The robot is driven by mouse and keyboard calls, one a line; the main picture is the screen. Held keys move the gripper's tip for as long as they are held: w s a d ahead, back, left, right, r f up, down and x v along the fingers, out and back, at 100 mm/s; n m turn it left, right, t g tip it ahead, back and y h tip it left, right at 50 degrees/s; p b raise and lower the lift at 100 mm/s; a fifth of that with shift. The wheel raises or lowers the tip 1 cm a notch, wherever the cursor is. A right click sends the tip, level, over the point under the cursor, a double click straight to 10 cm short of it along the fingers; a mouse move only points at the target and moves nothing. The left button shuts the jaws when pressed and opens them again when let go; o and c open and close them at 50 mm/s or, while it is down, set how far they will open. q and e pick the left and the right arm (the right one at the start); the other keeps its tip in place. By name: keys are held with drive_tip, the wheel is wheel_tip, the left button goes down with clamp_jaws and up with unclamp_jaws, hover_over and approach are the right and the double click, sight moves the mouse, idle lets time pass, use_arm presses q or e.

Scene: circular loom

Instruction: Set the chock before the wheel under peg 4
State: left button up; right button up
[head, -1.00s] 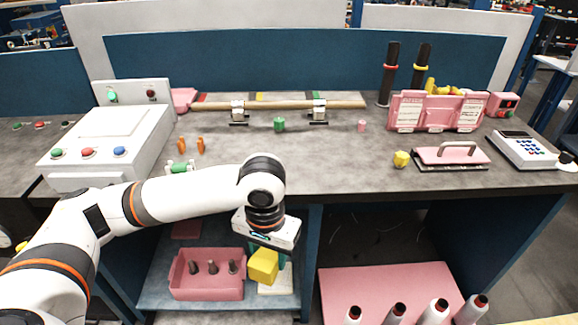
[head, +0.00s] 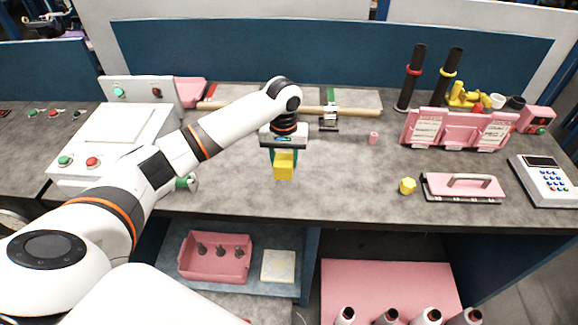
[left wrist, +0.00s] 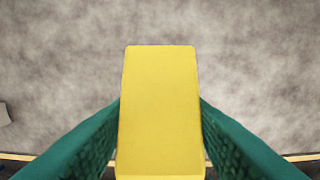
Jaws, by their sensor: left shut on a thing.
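The yellow block that looks like the chock (head: 284,172) is between the fingers of my left gripper (head: 283,155), above the grey worktop near its middle. In the left wrist view the chock (left wrist: 158,105) fills the middle, with a green finger pressed on each side. My left gripper is shut on it; bare grey surface shows beyond. I cannot make out a wheel or a peg numbered 4. A wooden bar (head: 355,111) lies along the back, partly hidden by my left arm. My right gripper is not in view.
A green roller (head: 187,184) lies left, partly behind my arm. A yellow nut-like piece (head: 407,186), pink cylinder (head: 373,138) and pink handled plate (head: 463,187) stand right. Below are a pink bin (head: 215,275) and pale pad (head: 279,266).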

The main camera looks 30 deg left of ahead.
sight(285, 182)
use_arm(q)
drive_tip(key=shift+f+p, duration=0.35)
drive_tip(key=shift+f, duration=2.4)
drive_tip(key=shift+f, duration=0.15)
drive_tip(key=o, duration=1.1)
